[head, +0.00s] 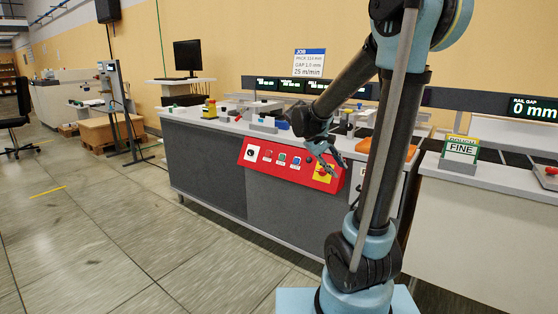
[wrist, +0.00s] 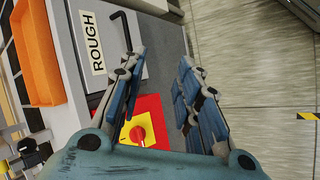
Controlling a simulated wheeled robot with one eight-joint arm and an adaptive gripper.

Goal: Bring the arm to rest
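My gripper (head: 324,160) hangs in front of the counter's red control panel (head: 283,159) in the head view. In the wrist view my gripper (wrist: 162,75) shows its two blue fingers spread apart with nothing between them. Below and between the fingers, the wrist view shows a red knob on a yellow plate (wrist: 137,133). The gripper looks near this knob, but I cannot tell whether it touches anything. My arm reaches from its base at the lower right of the head view up and over to the left.
The long grey counter (head: 207,165) carries several small items. An orange tray (wrist: 37,50) and a ROUGH sign (wrist: 91,44) are near the gripper. A FINE sign (head: 460,149) stands on the right-hand counter. The floor (head: 110,235) at left is open; a chair (head: 17,115) stands far left.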

